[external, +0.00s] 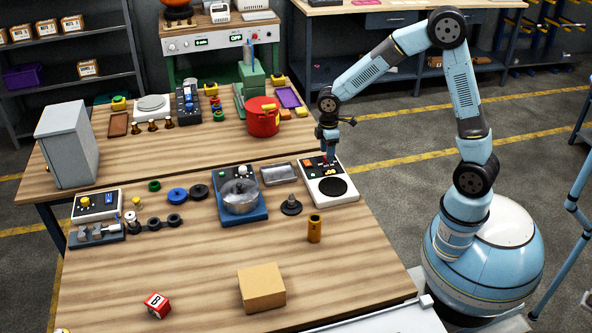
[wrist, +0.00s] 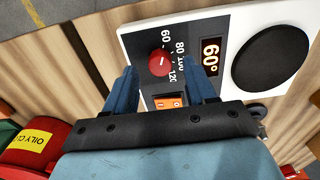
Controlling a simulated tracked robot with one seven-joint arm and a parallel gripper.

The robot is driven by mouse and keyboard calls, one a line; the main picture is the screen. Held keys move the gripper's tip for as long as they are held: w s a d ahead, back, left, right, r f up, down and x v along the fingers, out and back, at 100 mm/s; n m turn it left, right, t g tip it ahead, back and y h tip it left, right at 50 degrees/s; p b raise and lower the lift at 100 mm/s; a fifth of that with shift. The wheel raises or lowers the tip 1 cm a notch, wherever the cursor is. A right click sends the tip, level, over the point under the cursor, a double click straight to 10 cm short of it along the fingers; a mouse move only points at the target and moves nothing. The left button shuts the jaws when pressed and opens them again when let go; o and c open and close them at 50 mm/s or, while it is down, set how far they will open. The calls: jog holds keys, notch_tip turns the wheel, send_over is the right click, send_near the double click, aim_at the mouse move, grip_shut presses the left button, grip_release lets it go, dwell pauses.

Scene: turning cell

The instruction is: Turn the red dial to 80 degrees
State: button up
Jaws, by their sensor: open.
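The red dial (wrist: 160,62) is a round knob on a white and black panel (wrist: 220,12). Numbers including 60, 80, 100 and 120 are printed beside it, and the display (wrist: 210,52) reads 60°. In the wrist view my gripper (wrist: 158,76) has its two blue fingers apart, one on each side of the dial's near side. I cannot tell whether they touch it. In the external view my gripper (external: 329,158) points down over the panel (external: 345,200) and mostly hides the dial.
A black round plate (wrist: 270,60) is on the same panel, and an orange switch (wrist: 168,103) sits near the dial. A metal tray (external: 279,174) and a pot on a blue base (external: 240,195) stand left of the panel. A red can (external: 262,120) stands behind.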

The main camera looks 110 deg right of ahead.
jog(key=shift+f, duration=0.95)
jog(key=shift+c, duration=0.4)
grip_shut()
jog(key=m, duration=0.4)
jog(key=shift+m, duration=0.3)
jog(key=m, duration=0.4)
